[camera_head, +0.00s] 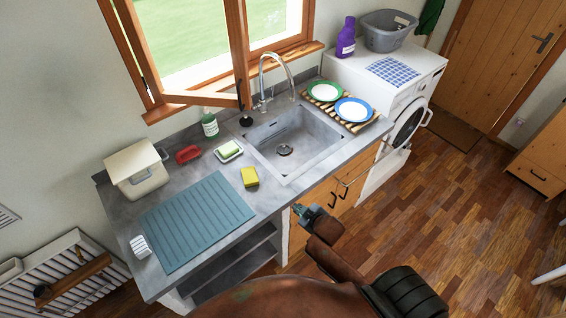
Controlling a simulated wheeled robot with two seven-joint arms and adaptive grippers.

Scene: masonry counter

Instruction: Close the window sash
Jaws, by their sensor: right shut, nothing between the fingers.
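The window sash (237,45) is wooden-framed and stands open, swung inward from the window frame (135,50) over the back of the counter. Its bottom rail (200,99) reaches out above the soap bottle, and its free corner is close to the tap. My right gripper (298,211) is shut and empty. It appears in front of the counter's front edge, below the sink in the picture and well away from the sash. My left gripper is not in view.
A tall tap (283,62) and a green soap bottle (210,125) stand near the sash. The floor at right is clear.

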